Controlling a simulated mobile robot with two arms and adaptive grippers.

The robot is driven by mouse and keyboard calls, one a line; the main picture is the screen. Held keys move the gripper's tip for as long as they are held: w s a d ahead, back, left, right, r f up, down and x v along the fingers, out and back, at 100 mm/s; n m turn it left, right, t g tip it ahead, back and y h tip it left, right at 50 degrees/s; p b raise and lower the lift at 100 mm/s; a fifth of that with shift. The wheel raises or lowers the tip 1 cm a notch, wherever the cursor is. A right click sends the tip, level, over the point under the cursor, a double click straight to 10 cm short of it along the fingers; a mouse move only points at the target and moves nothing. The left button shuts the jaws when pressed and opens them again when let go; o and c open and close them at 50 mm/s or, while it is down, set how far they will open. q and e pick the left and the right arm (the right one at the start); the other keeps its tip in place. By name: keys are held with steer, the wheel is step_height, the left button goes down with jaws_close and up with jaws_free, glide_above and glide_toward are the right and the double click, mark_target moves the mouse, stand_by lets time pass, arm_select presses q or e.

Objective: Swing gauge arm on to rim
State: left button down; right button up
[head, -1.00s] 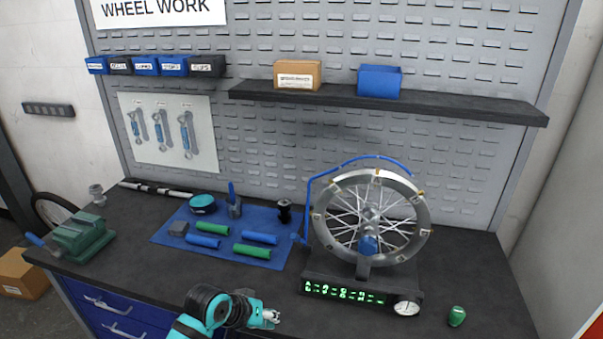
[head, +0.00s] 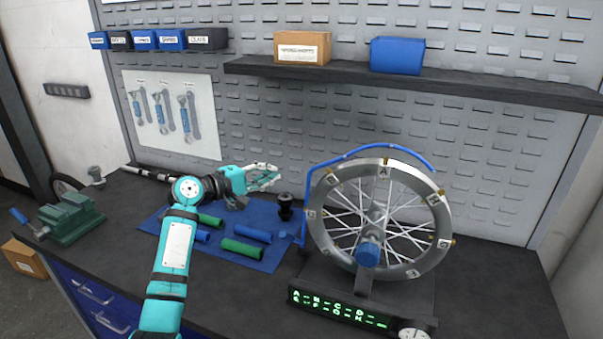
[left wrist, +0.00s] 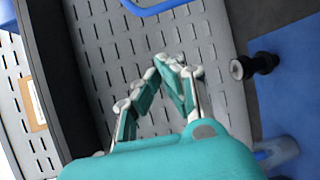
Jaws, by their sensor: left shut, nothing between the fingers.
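The blue gauge arm (head: 345,155) rises beside the left of the spoked wheel and curves over its top. The wheel's grey rim (head: 412,183) carries lettered tags and stands upright on a black stand (head: 362,318) with a green lit display. Whether the gauge arm touches the rim I cannot tell. My left gripper (head: 277,177) is shut and empty, raised above the back of the blue mat, left of the gauge arm. In the left wrist view its fingers (left wrist: 172,68) meet at the tips, and part of a blue bar (left wrist: 152,8) shows at the top edge. My right gripper is not in view.
A black knobbed part (head: 285,207) stands between my left gripper and the wheel stand. Blue and green grips (head: 241,249) lie on the blue mat (head: 270,262). A green vice (head: 70,219) is at left. A dark shelf (head: 480,87) overhangs the bench, holding two boxes.

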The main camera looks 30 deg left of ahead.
arm_select(q)
steer(key=p+x, duration=0.3)
steer(key=x, duration=0.7)
steer(key=s+d+p, duration=0.2)
steer(key=s, duration=0.1)
steer(key=shift+d, duration=0.35)
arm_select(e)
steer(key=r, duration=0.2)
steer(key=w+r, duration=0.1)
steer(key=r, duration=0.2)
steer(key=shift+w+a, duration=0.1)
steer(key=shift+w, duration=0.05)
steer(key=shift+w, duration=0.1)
